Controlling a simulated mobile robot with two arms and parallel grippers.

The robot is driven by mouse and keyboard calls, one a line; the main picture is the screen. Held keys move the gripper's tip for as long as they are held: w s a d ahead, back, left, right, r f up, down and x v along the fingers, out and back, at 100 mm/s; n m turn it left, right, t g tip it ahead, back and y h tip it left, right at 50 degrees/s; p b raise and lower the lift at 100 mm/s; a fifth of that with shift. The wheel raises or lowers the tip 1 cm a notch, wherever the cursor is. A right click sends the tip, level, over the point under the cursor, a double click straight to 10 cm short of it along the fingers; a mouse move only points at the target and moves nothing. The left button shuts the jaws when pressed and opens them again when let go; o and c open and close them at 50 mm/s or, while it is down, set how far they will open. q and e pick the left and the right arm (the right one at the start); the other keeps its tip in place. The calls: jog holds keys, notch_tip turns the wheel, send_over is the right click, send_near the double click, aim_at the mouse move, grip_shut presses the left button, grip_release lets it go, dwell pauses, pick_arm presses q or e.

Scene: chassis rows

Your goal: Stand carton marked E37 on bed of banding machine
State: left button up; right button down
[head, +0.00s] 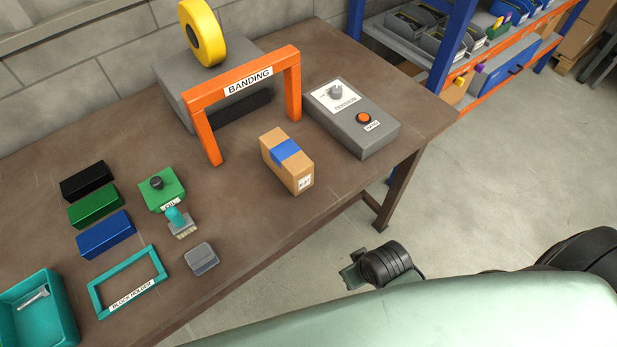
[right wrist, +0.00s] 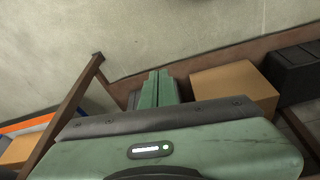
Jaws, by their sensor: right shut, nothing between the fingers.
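A brown carton (head: 270,150) with a blue band around its middle stands on the workbench, in front of the orange arch. A white label (head: 305,183) is on its near end, too small to read surely. The banding machine (head: 175,85) is behind it, with an orange arch marked BANDING (head: 249,82) and a dark strip (head: 245,106) under the arch. No carton shows under the arch. My right gripper's green fingers (right wrist: 157,80) are shut and empty in the right wrist view, away from the carton. My left gripper is not in view.
A grey tension box (head: 375,135) stands right of the carton. Left are black, green and blue blocks (head: 105,232), a green pot (head: 162,190), a stamp (head: 180,222), a grey block (head: 202,259), a teal frame (head: 98,300) and a teal bin (head: 62,305). Stocked shelves (head: 470,70) stand behind right.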

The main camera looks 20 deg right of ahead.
aim_at(287, 161)
jog(key=w+a+r+y+p, duration=0.1)
jog(key=w+a+r, duration=0.1)
jog(key=r, duration=0.5)
jog(key=w+a+r+p, duration=0.1)
jog(key=a+r, duration=0.1)
jog(key=r, duration=0.6)
jog(key=w+a+r+n+y, duration=0.3)
jog(key=w+a+r, duration=0.3)
jog(key=a, duration=0.3)
jog(key=w+d+r+m+g+h, duration=0.1)
jog(key=w+d+r+g+h, duration=0.25)
jog(key=w+d+r, duration=0.35)
jog(key=shift+t+h, duration=0.25)
jog(key=shift+h, duration=0.1)
jog(key=f, duration=0.3)
jog(key=s+f, duration=0.1)
jog(key=f, duration=0.2)
jog(key=s+f, duration=0.1)
jog(key=f, duration=0.3)
jog(key=shift+s+d+p, duration=0.25)
jog(key=shift+d+p, duration=0.05)
jog(key=shift+d, duration=0.05)
jog(key=shift+w+a+f+p, duration=0.15)
jog(key=shift+w+a+p, duration=0.15)
jog(key=shift+w, duration=0.7)
jog(key=shift+w+a+f+p, duration=0.15)
jog(key=shift+w+a, duration=0.25)
jog(key=shift+w, duration=0.55)
